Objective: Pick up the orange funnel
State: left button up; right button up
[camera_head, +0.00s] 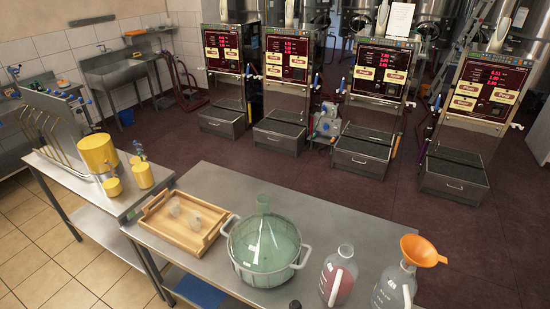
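The orange funnel (422,250) sits in the mouth of a clear bottle with a handle (394,288), at the right end of the steel table (320,208). Its wide cone faces up and tilts to the right. Its spout is at the bottle's neck. The bottle's lower part is cut off by the bottom edge of the picture. Neither of my grippers shows in the head view.
A bottle with red liquid (338,278) stands left of the funnel's bottle. A green demijohn in a basket (265,245) and a wooden tray (182,222) are further left. Yellow containers (98,153) stand on the left table. The table's back right is clear.

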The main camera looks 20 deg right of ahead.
aim_at(417, 252)
jog(key=z, duration=2.1)
